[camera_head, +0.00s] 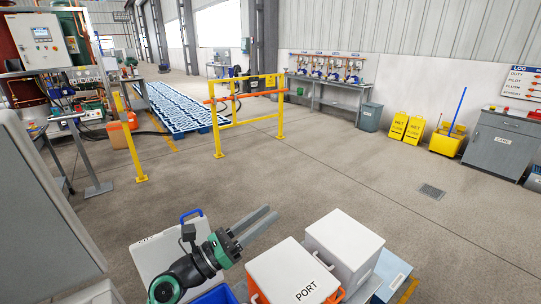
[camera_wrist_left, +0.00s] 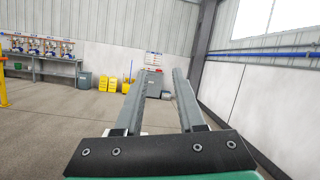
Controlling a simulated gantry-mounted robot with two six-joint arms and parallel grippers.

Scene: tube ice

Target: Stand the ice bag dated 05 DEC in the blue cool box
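No ice bag and no 05 DEC date shows in either view. A blue box edge (camera_head: 216,295), perhaps the blue cool box, shows at the bottom of the head view, mostly cut off and partly behind my left arm. The left wrist view also shows the open fingers (camera_wrist_left: 159,72). My right gripper is not in view.
A white-lidded box marked PORT (camera_head: 295,275) with orange edges stands right of the left gripper. A plain white-lidded box (camera_head: 343,238) is behind it. A grey surface (camera_head: 45,215) fills the left edge. A yellow barrier (camera_head: 245,110) stands farther back. Open floor lies between.

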